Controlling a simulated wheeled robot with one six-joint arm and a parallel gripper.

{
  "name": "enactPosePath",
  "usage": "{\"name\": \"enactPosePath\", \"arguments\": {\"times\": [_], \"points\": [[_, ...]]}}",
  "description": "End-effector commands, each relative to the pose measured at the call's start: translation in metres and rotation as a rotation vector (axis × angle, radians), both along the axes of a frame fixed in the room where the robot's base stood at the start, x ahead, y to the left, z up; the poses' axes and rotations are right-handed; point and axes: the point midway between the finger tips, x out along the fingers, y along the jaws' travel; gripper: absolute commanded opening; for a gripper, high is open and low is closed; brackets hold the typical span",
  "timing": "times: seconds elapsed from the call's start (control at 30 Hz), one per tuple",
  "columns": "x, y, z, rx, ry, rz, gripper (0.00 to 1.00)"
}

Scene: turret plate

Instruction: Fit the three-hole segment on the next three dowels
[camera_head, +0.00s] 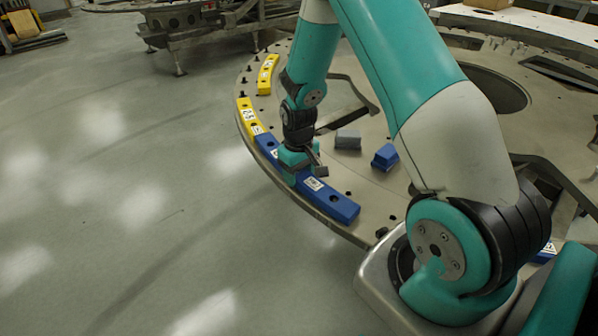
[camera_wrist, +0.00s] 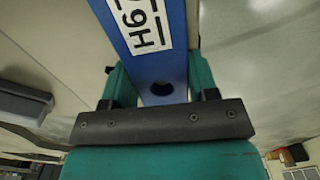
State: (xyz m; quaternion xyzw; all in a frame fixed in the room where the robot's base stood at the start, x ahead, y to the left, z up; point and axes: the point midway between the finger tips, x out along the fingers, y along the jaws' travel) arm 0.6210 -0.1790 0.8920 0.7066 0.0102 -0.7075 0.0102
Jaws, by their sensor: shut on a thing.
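A blue curved segment (camera_head: 335,203) with a white label lies along the near rim of the round turret plate (camera_head: 362,188). My gripper (camera_head: 297,172) is over it, jaws shut across its width. In the wrist view the teal fingers stand on either side of the blue segment (camera_wrist: 150,66), with a dark hole (camera_wrist: 162,89) showing between them. Its label shows in the same view. More blue (camera_head: 267,146) continues on the far side of my gripper; I cannot tell where the pieces join. My gripper hides the middle, and whether dowels sit inside the segment cannot be seen.
Yellow segments (camera_head: 246,113) and (camera_head: 267,75) lie farther along the rim. A grey block (camera_head: 348,139) and a blue block (camera_head: 385,157) rest on the plate inside the rim. A dark peg (camera_head: 381,232) stands near the segment's near end. Open floor lies left.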

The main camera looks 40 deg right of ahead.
Motion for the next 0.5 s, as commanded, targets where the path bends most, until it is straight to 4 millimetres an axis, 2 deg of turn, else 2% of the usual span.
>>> {"name": "enactPosePath", "arguments": {"times": [0.27, 0.3, 0.4, 0.5], "points": [[0.0027, 0.0000, 0.0004, -0.001, -0.010, 0.000, 0.00], [0.0026, 0.0000, 0.0004, -0.001, -0.009, 0.000, 0.63], [0.0021, 0.0000, 0.0004, -0.001, -0.007, 0.000, 0.83], [0.0016, -0.0001, 0.0003, 0.000, -0.006, 0.000, 0.83]]}}
